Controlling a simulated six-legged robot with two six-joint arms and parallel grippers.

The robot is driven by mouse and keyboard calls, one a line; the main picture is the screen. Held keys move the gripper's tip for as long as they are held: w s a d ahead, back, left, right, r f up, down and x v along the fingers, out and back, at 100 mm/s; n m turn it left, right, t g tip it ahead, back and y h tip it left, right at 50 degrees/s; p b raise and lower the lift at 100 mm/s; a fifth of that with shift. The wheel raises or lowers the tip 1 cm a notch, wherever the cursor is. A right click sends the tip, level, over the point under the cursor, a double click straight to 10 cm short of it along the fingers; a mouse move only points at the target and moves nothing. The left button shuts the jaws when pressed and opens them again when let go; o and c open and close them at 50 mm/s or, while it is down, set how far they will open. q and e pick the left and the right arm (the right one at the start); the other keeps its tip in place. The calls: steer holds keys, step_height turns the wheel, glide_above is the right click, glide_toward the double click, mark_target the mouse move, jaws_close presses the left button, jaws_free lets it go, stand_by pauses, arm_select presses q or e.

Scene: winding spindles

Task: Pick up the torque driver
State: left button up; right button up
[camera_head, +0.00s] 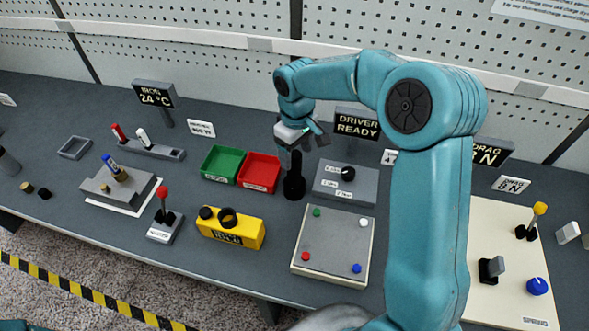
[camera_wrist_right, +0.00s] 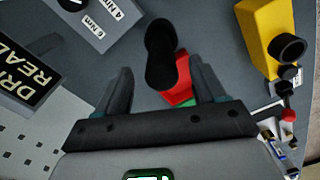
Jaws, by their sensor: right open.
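The torque driver (camera_head: 294,172) is a dark upright shape with a round black base, on the table between the red bin and the grey driver box. In the right wrist view the black driver (camera_wrist_right: 160,58) lies ahead of the fingers, roughly between their tips. My right gripper (camera_head: 303,141) is open above the driver's upper end; its fingers also show in the right wrist view (camera_wrist_right: 160,75), with nothing clamped between them. I cannot tell whether either finger touches the driver. My left gripper is out of view.
A green bin (camera_head: 221,164) and red bin (camera_head: 258,173) stand left of the driver. A grey box with a black knob (camera_head: 346,183) and the "DRIVER READY" sign (camera_head: 356,123) stand right. A yellow block (camera_head: 231,229) and grey plate (camera_head: 333,245) lie in front.

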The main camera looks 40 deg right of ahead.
mark_target(294, 167)
steer(key=shift+s+d+f, duration=0.1)
steer(key=shift+s+f, duration=0.05)
steer(key=shift+f, duration=0.2)
steer(key=f, duration=0.1)
steer(key=f+p, duration=0.1)
steer(key=f, duration=0.1)
steer(key=f+p, duration=0.1)
steer(key=f, duration=0.1)
steer(key=shift+w+a+f, duration=0.15)
steer(key=shift+w+a, duration=0.05)
steer(key=shift+w, duration=0.15)
steer(key=shift+s+f, duration=0.1)
steer(key=shift+f, duration=0.05)
steer(key=shift+w+a, duration=0.1)
steer(key=shift+w, duration=0.1)
steer(key=c, duration=1)
steer(key=shift+s, duration=0.1)
steer(key=shift+c, duration=1.2)
